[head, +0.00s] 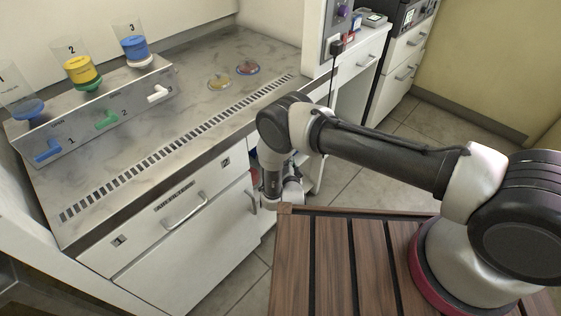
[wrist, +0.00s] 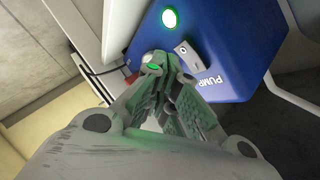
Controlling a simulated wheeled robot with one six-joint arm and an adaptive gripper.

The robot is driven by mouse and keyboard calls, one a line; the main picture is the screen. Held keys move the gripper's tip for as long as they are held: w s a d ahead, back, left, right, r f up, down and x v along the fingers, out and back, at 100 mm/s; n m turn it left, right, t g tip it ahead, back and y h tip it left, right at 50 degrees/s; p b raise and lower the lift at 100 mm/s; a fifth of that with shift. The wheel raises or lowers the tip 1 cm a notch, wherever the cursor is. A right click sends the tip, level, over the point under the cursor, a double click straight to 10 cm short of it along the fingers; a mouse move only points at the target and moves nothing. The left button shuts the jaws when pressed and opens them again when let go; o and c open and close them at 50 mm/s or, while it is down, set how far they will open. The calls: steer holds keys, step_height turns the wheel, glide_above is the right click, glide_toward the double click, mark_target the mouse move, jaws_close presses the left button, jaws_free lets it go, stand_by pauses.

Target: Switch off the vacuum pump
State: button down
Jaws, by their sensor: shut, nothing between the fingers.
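The vacuum pump (wrist: 232,45) is a blue box with the word PUMP on its face in the wrist view. A round green light (wrist: 169,18) on it is lit. A pale rocker switch (wrist: 187,54) with a dark mark sits below the light, partly behind my gripper. My gripper (wrist: 160,64) is shut and empty. Its fingertips are right beside the switch in the picture and have a green glow on them; I cannot tell whether they touch it. In the head view my arm reaches down past the bench's right end, and the switch is hidden there.
A white panel (wrist: 118,25) and a dark cable stand left of the pump in the wrist view. In the head view the marble bench (head: 200,60) holds a valve panel (head: 75,135) with three funnels, and two dishes. White drawers (head: 190,245) are under it. Tiled floor is open behind my arm.

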steer(key=shift+a, duration=0.1)
steer(key=shift+w+a, duration=0.2)
steer(key=shift+w, duration=0.05)
steer(key=shift+w+a+f, duration=0.1)
steer(key=shift+w+a, duration=0.1)
steer(key=shift+a, duration=0.05)
stand_by(0.6)
stand_by(0.4)
steer(key=shift+s+d, duration=0.45)
steer(key=shift+d, duration=0.1)
steer(key=shift+s+d, duration=0.1)
steer(key=s+d, duration=0.1)
steer(key=d, duration=0.1)
steer(key=s+d, duration=0.1)
steer(key=s, duration=0.1)
steer(key=shift+d+r, duration=0.35)
steer(key=shift+r, duration=0.05)
